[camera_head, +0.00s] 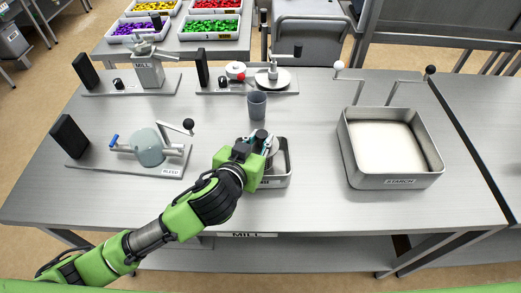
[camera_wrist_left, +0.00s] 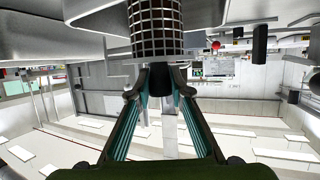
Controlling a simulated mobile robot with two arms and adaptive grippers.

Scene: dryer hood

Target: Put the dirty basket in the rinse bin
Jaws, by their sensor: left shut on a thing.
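A cylindrical wire mesh basket (camera_wrist_left: 156,22) shows at the top of the left wrist view. A dark part below it sits between the fingertips of my left gripper (camera_wrist_left: 160,82), which is shut on it. In the head view my left gripper (camera_head: 258,148) is over the left side of a small metal bin (camera_head: 281,180) at the front middle of the table. The gripper covers much of this bin and its label, so I cannot read the label. The basket is mostly hidden there, and I cannot tell whether it touches the bin. My right gripper is not in view.
A larger bin marked STARCH (camera_head: 398,181) with white contents stands to the right. A grey cup (camera_head: 257,106) stands just behind the small bin. Devices on plates, including a mill (camera_head: 149,72), stand left and behind. The table (camera_head: 315,190) is clear between the two bins.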

